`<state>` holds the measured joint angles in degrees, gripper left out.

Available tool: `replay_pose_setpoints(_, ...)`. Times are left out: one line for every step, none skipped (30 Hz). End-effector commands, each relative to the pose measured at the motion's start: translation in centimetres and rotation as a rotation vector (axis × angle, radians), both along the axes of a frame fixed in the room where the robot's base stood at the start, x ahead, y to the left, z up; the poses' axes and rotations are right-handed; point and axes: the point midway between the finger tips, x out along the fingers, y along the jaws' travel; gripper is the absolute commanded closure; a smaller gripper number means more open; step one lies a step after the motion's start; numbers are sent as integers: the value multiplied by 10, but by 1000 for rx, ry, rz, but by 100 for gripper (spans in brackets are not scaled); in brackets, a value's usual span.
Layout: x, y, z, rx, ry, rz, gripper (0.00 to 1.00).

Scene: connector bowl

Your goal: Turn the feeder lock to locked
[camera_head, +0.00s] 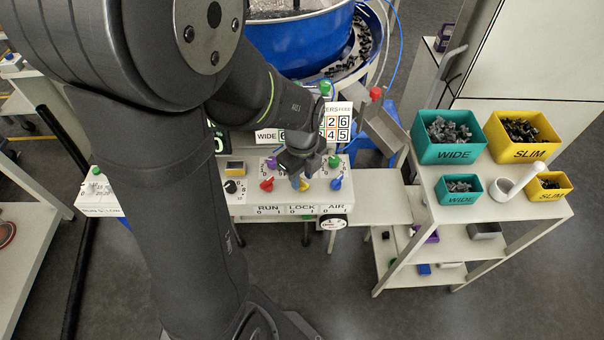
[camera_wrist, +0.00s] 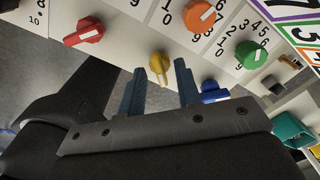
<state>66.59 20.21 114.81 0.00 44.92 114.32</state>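The yellow knob (camera_head: 304,185) sits above the LOCK label (camera_head: 301,207) on the white control panel, between the red and blue knobs. It also shows in the wrist view (camera_wrist: 159,64), its handle pointing down in that picture. My gripper (camera_wrist: 160,68) is open, its two blue-grey fingers apart. The yellow knob appears between the fingertips in the wrist view, with a gap on each side. I cannot tell how deep the fingers reach around it. In the head view my gripper (camera_head: 298,184) partly covers the knob. The knob's exact setting cannot be read.
A red knob (camera_wrist: 84,31) and a blue knob (camera_wrist: 213,92) flank the yellow one; the blue one is close to a finger. Orange (camera_wrist: 199,16) and green (camera_wrist: 251,54) dials are above. A shelf (camera_head: 513,212) with teal and yellow bins stands right.

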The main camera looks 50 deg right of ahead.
Motion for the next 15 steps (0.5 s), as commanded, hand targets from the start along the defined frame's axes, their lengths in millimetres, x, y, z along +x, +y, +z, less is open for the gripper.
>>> replay_pose_setpoints(0, 0, 0, 0, 0, 0, 69)
replay_pose_setpoints(0, 0, 0, 0, 0, 0, 69)
replay_pose_setpoints(0, 0, 0, 0, 0, 0, 69)
replay_pose_setpoints(0, 0, 0, 0, 0, 0, 69)
replay_pose_setpoints(0, 0, 1, 0, 0, 1, 69)
replay_pose_setpoints(0, 0, 2, 0, 0, 1, 69)
replay_pose_setpoints(0, 0, 4, 0, 0, 1, 69)
replay_pose_setpoints(0, 0, 7, -1, 0, 1, 69)
replay_pose_setpoints(0, -1, 11, -2, -1, 1, 69)
replay_pose_setpoints(0, -1, 15, -3, -1, 1, 69)
replay_pose_setpoints(0, -1, 20, -3, -1, 1, 69)
replay_pose_setpoints(0, -1, 27, -5, -2, 1, 69)
replay_pose_setpoints(0, -1, 33, -5, -2, 1, 69)
replay_pose_setpoints(0, -1, 39, -6, -2, 1, 69)
replay_pose_setpoints(0, -1, 49, -6, -3, 1, 69)
